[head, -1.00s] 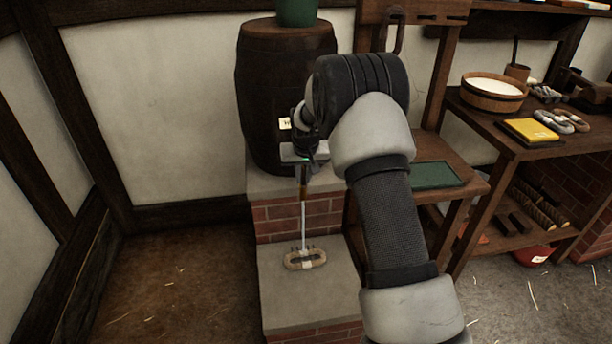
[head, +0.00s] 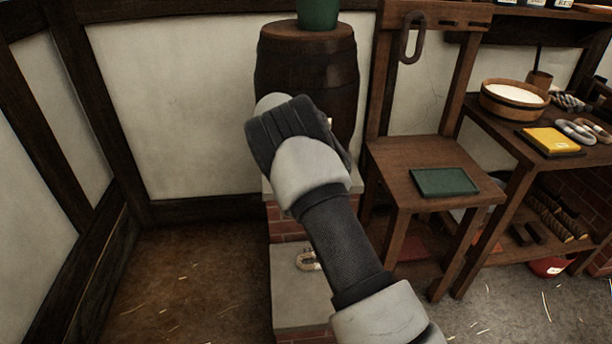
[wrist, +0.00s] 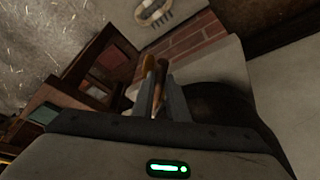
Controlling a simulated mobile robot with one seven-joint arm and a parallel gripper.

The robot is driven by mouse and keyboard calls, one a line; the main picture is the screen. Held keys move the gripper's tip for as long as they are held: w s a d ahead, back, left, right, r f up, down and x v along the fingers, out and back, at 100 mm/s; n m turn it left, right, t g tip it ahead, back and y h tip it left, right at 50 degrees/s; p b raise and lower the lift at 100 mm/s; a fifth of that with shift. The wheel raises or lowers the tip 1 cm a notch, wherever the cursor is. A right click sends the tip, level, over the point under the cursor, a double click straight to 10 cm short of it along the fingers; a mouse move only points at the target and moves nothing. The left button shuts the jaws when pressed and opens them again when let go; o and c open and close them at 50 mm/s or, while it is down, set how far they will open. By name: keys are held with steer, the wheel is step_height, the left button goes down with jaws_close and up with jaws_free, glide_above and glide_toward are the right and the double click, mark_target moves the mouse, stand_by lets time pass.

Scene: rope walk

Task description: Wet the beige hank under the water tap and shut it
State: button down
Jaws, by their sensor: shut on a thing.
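The beige hank (head: 307,261), a pale loop, lies on the low stone step (head: 298,310) below the barrel, partly hidden by my arm in the head view. In the wrist view the hank (wrist: 157,12) is at the top, on the stone beside a row of small dark prongs. The barrel (head: 305,75) stands on the upper ledge. My gripper (wrist: 161,88) is shut on the brown wooden tap (wrist: 160,70) in the wrist view. My arm hides the tap and gripper in the head view. I cannot tell whether water is running now.
The workbench farther right carries a white-filled tub (head: 514,98), a yellow block (head: 549,140) and more hanks. The floor at left is clear.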

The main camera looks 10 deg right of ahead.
steer(key=shift+a, duration=0.15)
stand_by(0.3)
steer(key=c, duration=1.7)
jaws_free()
steer(key=shift+w, duration=0.1)
steer(key=shift+c, duration=0.2)
steer(key=shift+r, duration=0.1)
steer(key=p+v, duration=0.3)
steer(key=v, duration=1.4)
steer(key=shift+w+r, duration=0.1)
steer(key=shift+r, duration=0.05)
